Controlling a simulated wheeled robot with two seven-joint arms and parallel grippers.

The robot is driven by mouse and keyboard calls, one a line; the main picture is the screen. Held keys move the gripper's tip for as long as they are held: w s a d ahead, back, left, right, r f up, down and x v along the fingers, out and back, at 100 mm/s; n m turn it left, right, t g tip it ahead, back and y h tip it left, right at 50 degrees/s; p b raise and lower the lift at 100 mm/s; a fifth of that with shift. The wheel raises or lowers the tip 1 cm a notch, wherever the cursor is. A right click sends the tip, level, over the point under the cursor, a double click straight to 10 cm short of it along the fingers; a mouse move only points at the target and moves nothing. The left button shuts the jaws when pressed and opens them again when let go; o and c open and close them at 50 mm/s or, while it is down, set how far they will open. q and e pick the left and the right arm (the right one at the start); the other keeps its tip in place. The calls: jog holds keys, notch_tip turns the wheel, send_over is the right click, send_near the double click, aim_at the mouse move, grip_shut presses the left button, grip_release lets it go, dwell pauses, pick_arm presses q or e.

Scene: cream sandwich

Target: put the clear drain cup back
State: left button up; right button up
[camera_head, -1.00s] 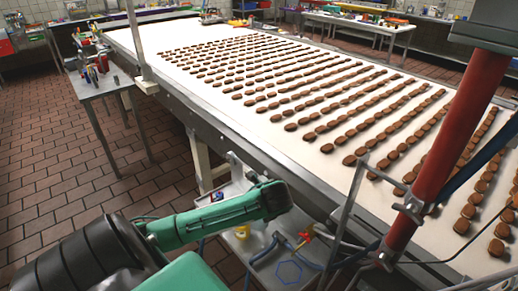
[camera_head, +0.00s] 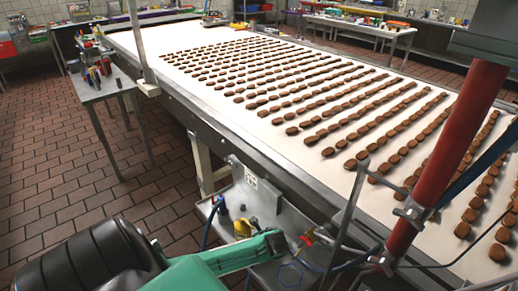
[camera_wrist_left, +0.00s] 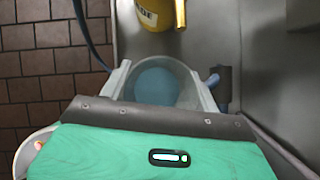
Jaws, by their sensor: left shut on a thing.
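The clear cup (camera_wrist_left: 157,88) shows in the left wrist view, a see-through round cup with a blue-grey patch showing inside. My left gripper (camera_wrist_left: 160,72) has pale fingers on both sides of it and is shut on it. In the head view my green left arm reaches to the right, with its dark end (camera_head: 276,241) over the grey tray (camera_head: 262,276) beside the conveyor. The cup cannot be made out in the head view. My right gripper is not in view.
A yellow container (camera_wrist_left: 156,14) stands close beyond the cup; a yellow item (camera_head: 244,228) shows behind my arm. A blue item (camera_head: 222,206) is on the tray's left. The conveyor (camera_head: 290,150) carries rows of brown biscuits. A red post (camera_head: 445,150) stands at right.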

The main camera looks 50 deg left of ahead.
pick_arm(q)
jog(key=shift+f, duration=0.55)
jog(key=o, duration=1.1)
jog(key=shift+f, duration=0.15)
jog(key=v, duration=1.2)
jog(key=shift+r, duration=0.25)
